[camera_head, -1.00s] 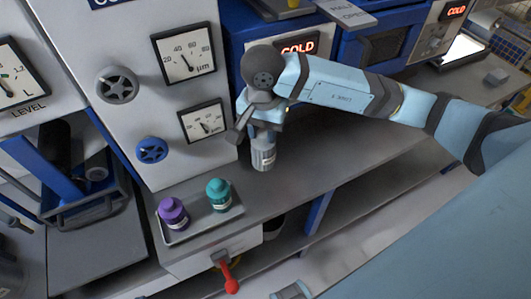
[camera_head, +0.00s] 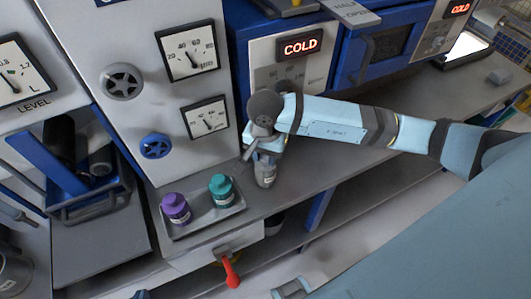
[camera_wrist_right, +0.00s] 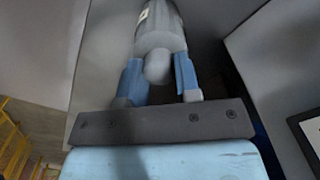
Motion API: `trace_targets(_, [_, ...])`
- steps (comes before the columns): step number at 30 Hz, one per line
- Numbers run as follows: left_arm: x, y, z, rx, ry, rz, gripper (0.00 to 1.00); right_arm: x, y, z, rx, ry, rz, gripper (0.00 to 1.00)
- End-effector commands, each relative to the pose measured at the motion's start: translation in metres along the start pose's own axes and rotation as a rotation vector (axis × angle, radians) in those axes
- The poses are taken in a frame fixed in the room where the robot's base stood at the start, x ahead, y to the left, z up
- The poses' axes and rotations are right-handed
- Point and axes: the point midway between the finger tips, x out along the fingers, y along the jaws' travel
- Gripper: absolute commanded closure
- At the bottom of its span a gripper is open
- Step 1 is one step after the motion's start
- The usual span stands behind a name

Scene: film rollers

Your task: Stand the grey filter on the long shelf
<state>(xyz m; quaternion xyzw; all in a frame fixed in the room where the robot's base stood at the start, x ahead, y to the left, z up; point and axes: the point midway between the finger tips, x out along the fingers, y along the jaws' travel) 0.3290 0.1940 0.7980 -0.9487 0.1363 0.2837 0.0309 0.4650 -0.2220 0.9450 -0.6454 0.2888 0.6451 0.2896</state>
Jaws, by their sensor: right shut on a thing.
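The grey filter (camera_head: 265,176) is a grey cylinder with a pale label, held roughly upright over the long grey shelf (camera_head: 318,160), right of the small tray. My right gripper (camera_head: 266,155) is shut on its top end, with its arm coming in from the right. In the right wrist view the filter (camera_wrist_right: 160,28) has its rounded knob between the two blue fingers of the gripper (camera_wrist_right: 160,80). I cannot tell whether its base touches the shelf. My left gripper is not clearly in view.
A tray (camera_head: 200,226) with a purple bottle (camera_head: 176,209) and a teal bottle (camera_head: 221,190) is left of the filter. Behind stand a gauge panel (camera_head: 180,95) and a unit with a COLD display (camera_head: 300,46). A red handle (camera_head: 231,273) hangs below the tray. Shelf to the right is clear.

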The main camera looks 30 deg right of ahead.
Motion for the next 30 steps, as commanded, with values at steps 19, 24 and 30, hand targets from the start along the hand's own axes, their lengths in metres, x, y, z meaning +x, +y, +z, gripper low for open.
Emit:
trace_targets(19, [0.0, 0.0, 0.001, 0.0, -0.003, 0.0, 1.0, -0.005, 0.0, -0.001, 0.0, 0.001, -0.002, 0.44])
trace_targets(24, [0.003, 0.0, 0.007, 0.0, -0.006, 0.001, 1.0, -0.037, -0.001, -0.002, -0.001, 0.005, -0.004, 0.44])
trace_targets(30, [0.006, 0.001, 0.012, -0.005, -0.012, 0.002, 1.0, -0.081, -0.001, -0.001, -0.001, 0.004, -0.004, 0.44])
